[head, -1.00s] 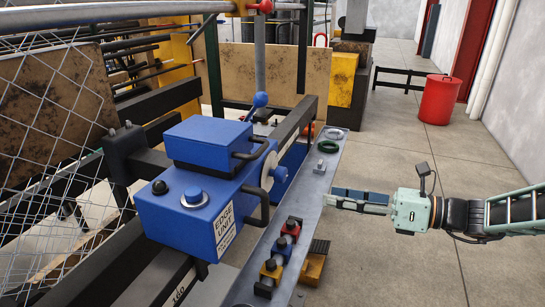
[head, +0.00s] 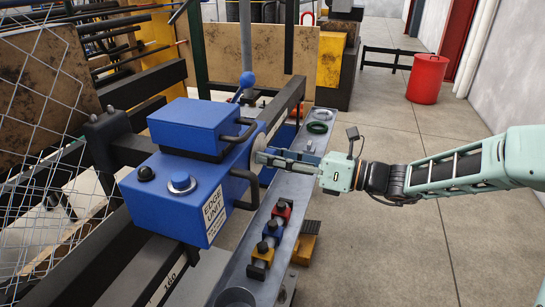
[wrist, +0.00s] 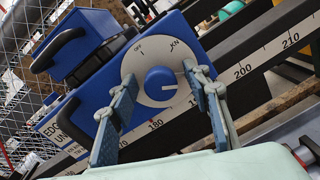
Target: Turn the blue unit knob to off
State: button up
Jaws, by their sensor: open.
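The blue unit (head: 195,185) with an "EDGE UNIT" label sits on the dark rail left of centre in the head view. In the wrist view its round blue knob (wrist: 160,83) is on a pale dial (wrist: 147,60) with small lettering near its upper edge. A light mark on the knob points right, away from the lettering at upper left. My gripper (wrist: 163,77) is open, with one finger on each side of the knob; I cannot tell if they touch it. In the head view my gripper (head: 264,157) reaches the dial side, and the knob is mostly hidden.
A black handle (head: 246,185) sticks out beside the dial. A grey metal ledge (head: 291,190) runs below my gripper, with small red, blue and yellow clamps (head: 272,235) on it. A red bin (head: 427,79) stands at the back. The floor on the right is clear.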

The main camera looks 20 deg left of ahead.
jog(key=shift+a, duration=0.15)
jog(key=shift+c, duration=0.3)
jog(key=c, duration=1.1)
